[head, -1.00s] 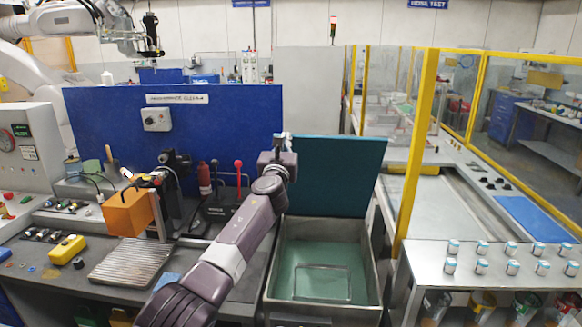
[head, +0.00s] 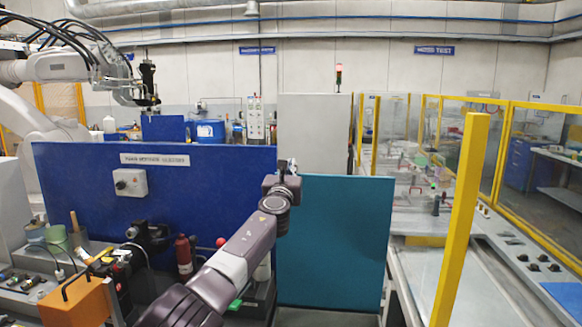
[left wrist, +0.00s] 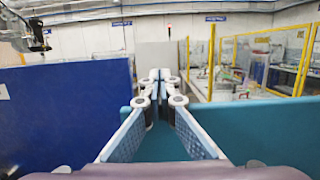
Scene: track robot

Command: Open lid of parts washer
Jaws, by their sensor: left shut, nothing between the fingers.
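The parts washer's teal lid (head: 335,245) stands upright, raised, at the centre right of the head view. The basin below it is out of frame now. My left gripper (head: 291,168) is at the lid's upper left corner in the head view. In the left wrist view the gripper (left wrist: 159,76) is shut with its fingertips together and nothing between them. The teal lid (left wrist: 250,130) spreads behind and below the fingers there. Whether the fingers touch the lid I cannot tell. My right gripper is not in view.
A blue panel (head: 150,225) with a switch box (head: 130,182) stands left of the lid. An orange box (head: 80,303) and a red bottle (head: 184,255) are at lower left. A yellow post (head: 460,220) and fence stand to the right.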

